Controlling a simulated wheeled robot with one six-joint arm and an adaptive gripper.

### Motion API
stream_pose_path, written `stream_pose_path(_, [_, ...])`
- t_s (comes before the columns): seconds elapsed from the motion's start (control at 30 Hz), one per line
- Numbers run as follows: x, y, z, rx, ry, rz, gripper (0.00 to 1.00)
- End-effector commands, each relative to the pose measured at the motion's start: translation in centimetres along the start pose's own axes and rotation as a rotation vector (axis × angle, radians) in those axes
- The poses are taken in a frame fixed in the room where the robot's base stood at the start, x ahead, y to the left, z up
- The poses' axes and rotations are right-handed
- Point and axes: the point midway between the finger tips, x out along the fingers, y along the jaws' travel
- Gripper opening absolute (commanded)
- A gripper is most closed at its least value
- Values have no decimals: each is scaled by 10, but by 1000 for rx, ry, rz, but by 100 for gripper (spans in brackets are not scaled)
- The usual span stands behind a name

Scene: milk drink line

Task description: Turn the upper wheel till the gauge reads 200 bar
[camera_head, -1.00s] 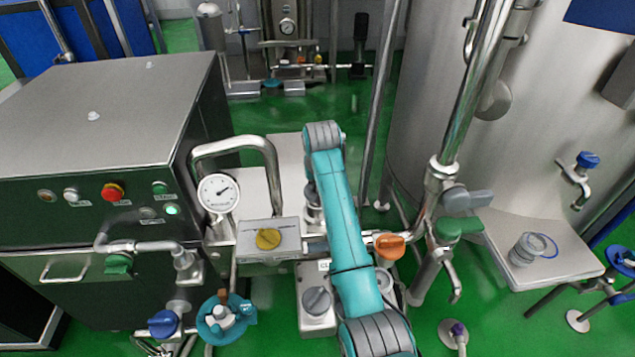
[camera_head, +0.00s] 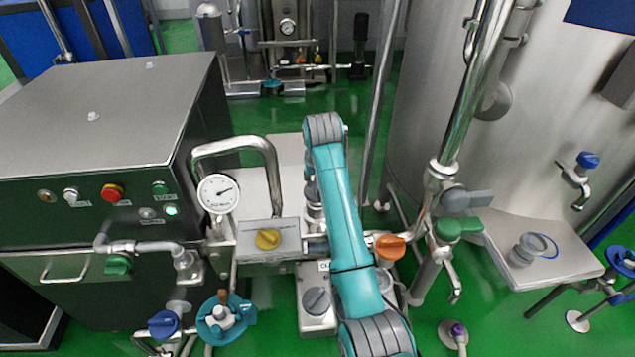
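The round white gauge (camera_head: 218,194) stands at left centre, beside a bent steel pipe. Its dark needle points to the right and slightly up; the numbers are too small to read. My teal arm (camera_head: 350,235) rises from the bottom edge and bends at its top. Grey parts of its far section show just behind its left side. My gripper is hidden behind the arm, so its hold does not show. I cannot make out for certain which part is the upper wheel. A yellow knob (camera_head: 267,239) sits on a steel block (camera_head: 268,255) left of the arm.
A grey knob (camera_head: 317,300) stands below the block. An orange handle (camera_head: 389,246) is close to the arm's right side. A steel cabinet (camera_head: 100,120) with buttons fills the left. A large tank (camera_head: 440,120) and a steel shelf (camera_head: 560,265) stand at right.

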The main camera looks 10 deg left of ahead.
Motion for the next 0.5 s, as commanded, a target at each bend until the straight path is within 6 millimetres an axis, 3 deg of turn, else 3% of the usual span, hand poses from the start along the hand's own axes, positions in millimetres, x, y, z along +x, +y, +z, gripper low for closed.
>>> stream_pose_path(0.3, [-63,0,0,0,3,0,39])
stream_pose_path(0.5, [-85,0,0,0,1,0,39])
